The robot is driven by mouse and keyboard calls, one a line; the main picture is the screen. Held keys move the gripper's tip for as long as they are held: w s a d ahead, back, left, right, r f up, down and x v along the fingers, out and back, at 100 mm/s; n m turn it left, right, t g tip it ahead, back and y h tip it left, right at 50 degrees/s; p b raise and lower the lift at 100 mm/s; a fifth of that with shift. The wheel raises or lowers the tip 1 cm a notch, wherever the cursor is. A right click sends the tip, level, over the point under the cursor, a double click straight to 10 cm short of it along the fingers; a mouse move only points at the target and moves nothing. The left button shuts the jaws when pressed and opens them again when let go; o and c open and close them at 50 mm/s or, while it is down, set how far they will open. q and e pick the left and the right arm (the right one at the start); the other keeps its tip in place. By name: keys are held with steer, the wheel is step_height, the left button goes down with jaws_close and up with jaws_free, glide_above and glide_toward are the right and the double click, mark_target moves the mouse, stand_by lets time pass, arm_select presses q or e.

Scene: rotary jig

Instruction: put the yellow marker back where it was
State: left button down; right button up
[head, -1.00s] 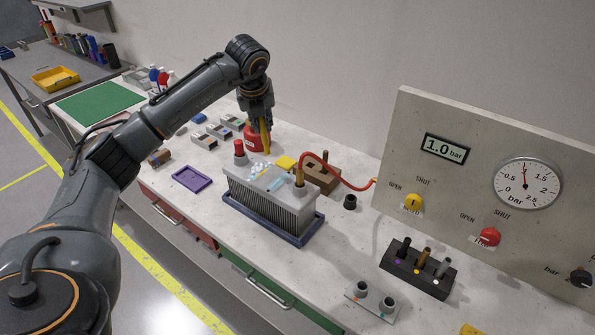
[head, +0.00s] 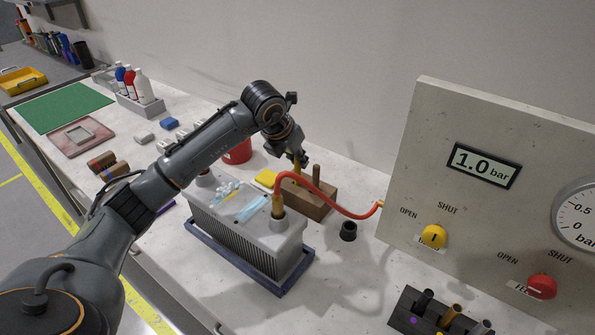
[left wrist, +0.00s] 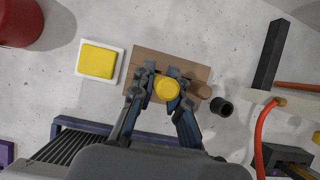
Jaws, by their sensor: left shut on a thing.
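The yellow marker (head: 297,171) is upright in my left gripper (head: 299,160), which is shut on it. In the left wrist view the marker shows end-on as a yellow disc (left wrist: 166,88) between the fingers (left wrist: 165,85). Gripper and marker are over the brown wooden block (head: 312,205), which also shows in the left wrist view (left wrist: 145,62). A brown peg (head: 316,176) stands at the block's right part. Whether the marker's lower end touches the block or is in a hole, I cannot tell. My right gripper is not in view.
A red hose (head: 335,208) arches close beside the block from the grey finned box (head: 238,238) to the panel (head: 400,195). A red cup (head: 238,152) and a yellow pad (head: 267,177) are to the left. A black cylinder (head: 348,231) stands right of the block.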

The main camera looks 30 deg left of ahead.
mark_target(297, 178)
arm_select(q)
step_height(297, 178, down, 4)
steer(key=shift+w+p, duration=0.1)
steer(key=shift+p, duration=0.25)
steer(key=shift+f, duration=0.25)
steer(key=c, duration=1.3)
jaws_free()
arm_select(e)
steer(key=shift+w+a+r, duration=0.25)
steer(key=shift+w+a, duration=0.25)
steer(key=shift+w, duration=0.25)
arm_select(q)
steer(key=shift+r, duration=0.45)
steer(key=b+v, duration=0.1)
steer(key=v, duration=1)
steer(key=shift+a+r+b, duration=0.1)
steer(key=shift+r+b, duration=0.1)
steer(key=shift+b, duration=0.1)
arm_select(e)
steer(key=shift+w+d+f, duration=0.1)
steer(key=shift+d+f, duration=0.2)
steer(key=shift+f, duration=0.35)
